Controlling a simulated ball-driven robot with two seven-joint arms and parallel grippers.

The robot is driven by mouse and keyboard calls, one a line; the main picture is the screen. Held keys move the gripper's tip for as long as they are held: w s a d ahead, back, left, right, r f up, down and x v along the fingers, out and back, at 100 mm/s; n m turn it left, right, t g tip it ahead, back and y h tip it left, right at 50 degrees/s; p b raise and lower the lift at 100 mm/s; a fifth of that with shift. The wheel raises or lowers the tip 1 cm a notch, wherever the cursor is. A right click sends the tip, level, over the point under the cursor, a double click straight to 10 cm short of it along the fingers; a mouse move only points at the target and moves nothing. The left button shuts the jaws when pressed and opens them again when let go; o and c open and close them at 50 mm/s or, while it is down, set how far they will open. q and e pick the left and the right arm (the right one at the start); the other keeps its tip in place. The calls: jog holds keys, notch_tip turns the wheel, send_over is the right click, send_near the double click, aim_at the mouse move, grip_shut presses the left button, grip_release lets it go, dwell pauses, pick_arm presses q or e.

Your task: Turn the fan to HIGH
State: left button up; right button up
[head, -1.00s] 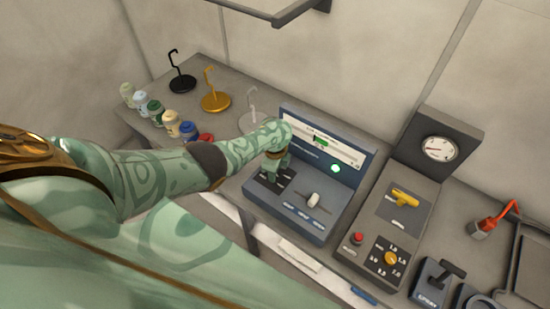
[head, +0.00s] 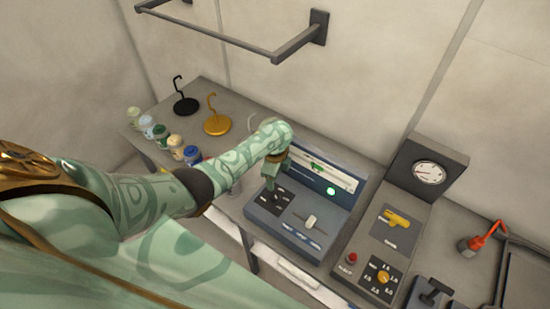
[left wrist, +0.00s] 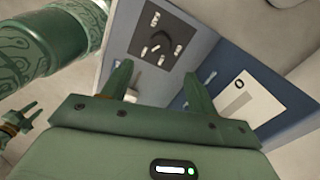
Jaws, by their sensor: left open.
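A blue-grey console (head: 285,230) stands on the bench in the head view. It has a dark label panel (head: 282,203), a pale slider knob (head: 311,221), a screen (head: 330,174) and a lit green lamp (head: 331,191). My left gripper (head: 270,186) is over the dark panel and hides part of it. In the left wrist view its open fingers (left wrist: 158,69) are spread, and the dark panel (left wrist: 158,36) with small white marks lies beyond them. The marks are too small to read. A green pronged piece (left wrist: 15,120) at the left edge may be my right gripper.
A second panel to the right has a yellow handle (head: 396,219), a red button (head: 352,258), a yellow dial (head: 384,277) and a gauge (head: 429,173). Several jars (head: 162,135) and hook stands (head: 217,127) are at the left. A wall rail (head: 220,43) is above.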

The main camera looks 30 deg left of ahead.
pick_arm(q)
notch_tip(320, 180, up, 5)
jog(key=shift+f+p, duration=0.1)
jog(key=shift+p, duration=0.4)
